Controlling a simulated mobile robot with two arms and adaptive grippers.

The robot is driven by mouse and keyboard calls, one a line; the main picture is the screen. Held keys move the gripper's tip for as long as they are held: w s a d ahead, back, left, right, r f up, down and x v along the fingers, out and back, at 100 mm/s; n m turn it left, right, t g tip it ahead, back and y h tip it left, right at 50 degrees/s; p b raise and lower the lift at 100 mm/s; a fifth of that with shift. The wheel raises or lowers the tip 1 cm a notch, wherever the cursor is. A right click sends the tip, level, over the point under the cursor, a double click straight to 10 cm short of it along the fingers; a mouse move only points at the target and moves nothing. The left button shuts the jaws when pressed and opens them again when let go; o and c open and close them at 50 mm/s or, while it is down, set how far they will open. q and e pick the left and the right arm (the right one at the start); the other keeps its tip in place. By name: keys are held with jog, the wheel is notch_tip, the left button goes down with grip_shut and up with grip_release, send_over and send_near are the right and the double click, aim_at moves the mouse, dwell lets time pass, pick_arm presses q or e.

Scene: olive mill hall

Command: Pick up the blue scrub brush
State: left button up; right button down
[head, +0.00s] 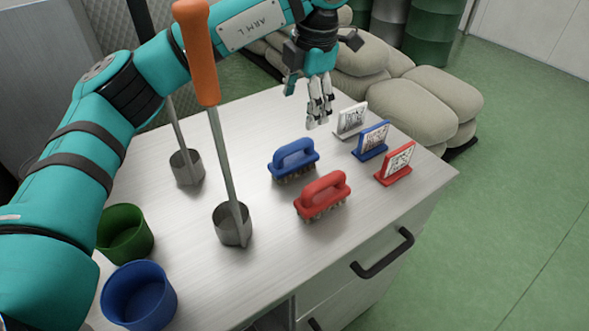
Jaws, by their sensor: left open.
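The blue scrub brush (293,160) stands bristles down on the light table, its arched handle on top. A red scrub brush (322,197) of the same shape stands just in front of it, to the right. My left gripper (317,118) hangs above the table with its fingers pointing down. It is open and empty, up and to the right of the blue brush in the picture, and apart from it. My right gripper is not in the head view.
White, blue (371,141) and red (395,164) code signs stand right of the brushes. Two ladles in metal cups (232,226) stand to the left. Green (125,234) and blue (139,296) pots are at the front left. Full sacks (415,105) lie behind the table (250,120).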

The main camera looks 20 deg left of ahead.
pick_arm(q)
send_near(294, 159)
jog(key=f, duration=0.3)
jog(key=a+f, duration=0.1)
jog(key=f, duration=0.1)
jog(key=shift+w, duration=0.4)
jog(key=f, duration=0.2)
jog(key=f+p, duration=0.1)
jog(key=f, duration=0.1)
jog(key=shift+w+a+f, duration=0.2)
jog(key=shift+a+f, duration=0.05)
jog(key=shift+f, duration=0.1)
jog(key=shift+w+a+f, duration=0.1)
jog(key=shift+f, duration=0.4)
jog(key=c, duration=1.4)
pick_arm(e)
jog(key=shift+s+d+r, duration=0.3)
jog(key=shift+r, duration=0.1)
